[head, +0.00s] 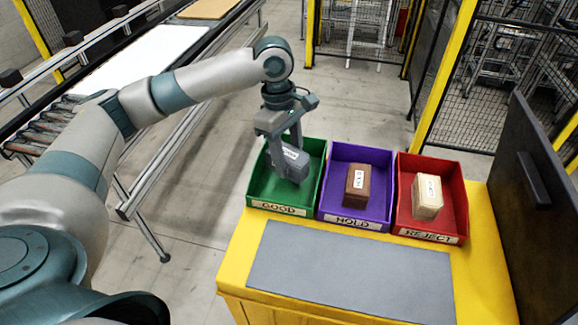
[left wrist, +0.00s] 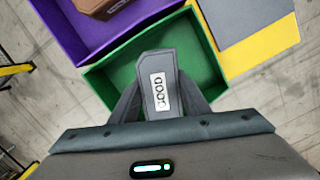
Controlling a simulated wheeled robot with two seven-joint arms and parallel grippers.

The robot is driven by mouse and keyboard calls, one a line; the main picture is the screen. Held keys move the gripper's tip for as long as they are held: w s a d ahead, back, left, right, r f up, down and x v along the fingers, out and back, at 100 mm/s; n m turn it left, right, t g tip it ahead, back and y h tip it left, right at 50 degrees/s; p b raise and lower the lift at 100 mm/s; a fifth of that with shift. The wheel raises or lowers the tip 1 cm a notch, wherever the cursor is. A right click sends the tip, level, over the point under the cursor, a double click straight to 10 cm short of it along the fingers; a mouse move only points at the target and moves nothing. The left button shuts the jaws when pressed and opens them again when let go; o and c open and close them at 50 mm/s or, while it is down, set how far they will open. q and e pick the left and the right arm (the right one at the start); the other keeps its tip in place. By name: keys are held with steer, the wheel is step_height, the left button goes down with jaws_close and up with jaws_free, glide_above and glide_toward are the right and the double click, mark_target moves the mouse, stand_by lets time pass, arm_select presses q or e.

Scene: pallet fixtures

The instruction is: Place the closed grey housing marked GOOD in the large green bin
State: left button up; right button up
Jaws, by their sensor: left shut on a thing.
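My left gripper (head: 283,148) is shut on the grey housing (head: 295,157), which carries a white label. In the left wrist view the closed grey housing (left wrist: 158,84) sits between the two fingers, and its label reads GOOD. The housing is over the green bin (head: 258,186), whose front label reads GOOD. In the left wrist view the green bin (left wrist: 205,56) lies below and around the housing. I cannot tell whether the housing touches the bin floor. My right gripper is not in view.
A purple HOLD bin (head: 374,209) with a brown housing (head: 357,188) stands right of the green bin. A red REJECT bin (head: 455,215) holds a beige housing (head: 428,197). A grey mat (head: 345,265) lies bare in front. A roller conveyor (head: 140,60) runs at the left.

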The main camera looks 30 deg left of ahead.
mark_target(289, 169)
arm_select(q)
steer(key=shift+f+p, duration=0.8)
steer(key=shift+f, duration=1.05)
steer(key=shift+f, duration=0.1)
steer(key=o, duration=1.2)
